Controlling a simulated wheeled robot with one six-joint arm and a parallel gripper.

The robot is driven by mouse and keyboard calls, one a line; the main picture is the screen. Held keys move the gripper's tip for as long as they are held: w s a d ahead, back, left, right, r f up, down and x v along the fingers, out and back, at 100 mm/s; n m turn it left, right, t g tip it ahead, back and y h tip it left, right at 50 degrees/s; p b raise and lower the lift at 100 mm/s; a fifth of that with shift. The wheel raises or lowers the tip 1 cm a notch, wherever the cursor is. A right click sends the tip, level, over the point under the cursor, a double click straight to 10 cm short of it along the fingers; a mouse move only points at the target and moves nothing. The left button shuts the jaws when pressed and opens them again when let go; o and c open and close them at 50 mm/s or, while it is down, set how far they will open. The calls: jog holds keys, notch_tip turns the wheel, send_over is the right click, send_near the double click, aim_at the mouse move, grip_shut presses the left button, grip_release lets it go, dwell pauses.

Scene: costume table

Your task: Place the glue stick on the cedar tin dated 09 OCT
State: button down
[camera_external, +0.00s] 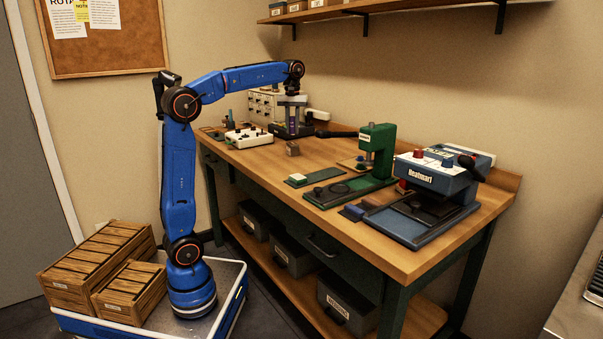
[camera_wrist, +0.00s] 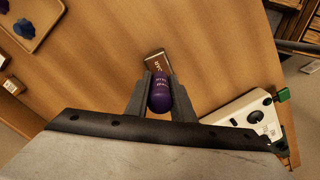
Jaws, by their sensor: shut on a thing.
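My gripper (camera_external: 292,112) is above the far part of the bench. It is shut on a purple glue stick (camera_wrist: 160,94), which also shows as a purple strip between the fingers in the external view. In the wrist view the gripper (camera_wrist: 158,100) has one finger on each side of the glue stick. A small brown block with pale lettering (camera_wrist: 156,62) lies just beyond the glue stick in that view, partly hidden by it. I cannot read its lettering. A small brown block (camera_external: 292,148) stands on the bench below the gripper. I cannot make out a date reading 09 OCT.
A white control box (camera_external: 249,137) stands left of the gripper; a white device with knobs (camera_wrist: 246,116) shows in the wrist view. A green press (camera_external: 377,150) and the blue Beatmari machine (camera_external: 436,175) stand to the right. A tan tray (camera_wrist: 28,20) lies at the upper left.

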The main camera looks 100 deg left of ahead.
aim_at(293, 133)
jog(key=shift+f, duration=1.95)
jog(key=c, duration=1.5)
grip_release()
jog(key=shift+f, duration=0.15)
jog(key=shift+c, duration=0.2)
notch_tip(293, 133, up, 12)
jog(key=shift+r, duration=0.2)
